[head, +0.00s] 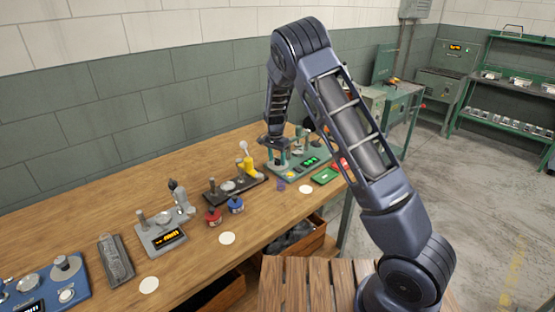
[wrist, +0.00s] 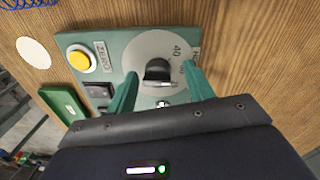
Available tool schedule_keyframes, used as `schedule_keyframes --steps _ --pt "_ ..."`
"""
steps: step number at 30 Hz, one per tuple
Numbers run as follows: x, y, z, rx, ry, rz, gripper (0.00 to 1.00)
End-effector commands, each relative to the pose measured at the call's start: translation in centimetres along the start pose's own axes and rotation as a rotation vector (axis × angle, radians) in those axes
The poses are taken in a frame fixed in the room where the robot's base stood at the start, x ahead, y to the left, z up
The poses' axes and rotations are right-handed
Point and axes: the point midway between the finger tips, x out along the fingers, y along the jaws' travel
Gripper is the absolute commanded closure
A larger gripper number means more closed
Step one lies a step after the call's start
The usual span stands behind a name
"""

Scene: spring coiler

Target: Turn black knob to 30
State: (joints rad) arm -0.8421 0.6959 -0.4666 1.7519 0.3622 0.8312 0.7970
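The black knob (wrist: 158,73) shows in the wrist view on a round grey dial plate (wrist: 140,48) of the green machine (wrist: 98,28). The number 40 is readable above the knob and to its right; other markings are partly covered. My gripper (wrist: 161,71) is open, its two green fingers on either side of the knob with visible gaps. In the head view the green machine (head: 316,170) stands at the far end of the bench beneath my gripper, and the knob cannot be made out there.
A yellow button (wrist: 78,61) and a dark switch (wrist: 99,88) sit left of the dial. A green tray (head: 325,176) lies before the machine. Other coilers, including a grey one (head: 160,222), and red and blue bottles (head: 235,204) stand along the wooden bench (head: 200,262).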

Motion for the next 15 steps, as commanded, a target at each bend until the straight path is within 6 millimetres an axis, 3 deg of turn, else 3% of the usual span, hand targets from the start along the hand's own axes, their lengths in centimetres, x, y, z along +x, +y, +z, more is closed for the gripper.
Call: schedule_keyframes --steps 9,15 --pt "-0.2 0.2 -0.1 0.001 0.0 0.002 0.48" --pt "-2.6 0.1 -0.1 0.001 0.0 0.0 0.48"
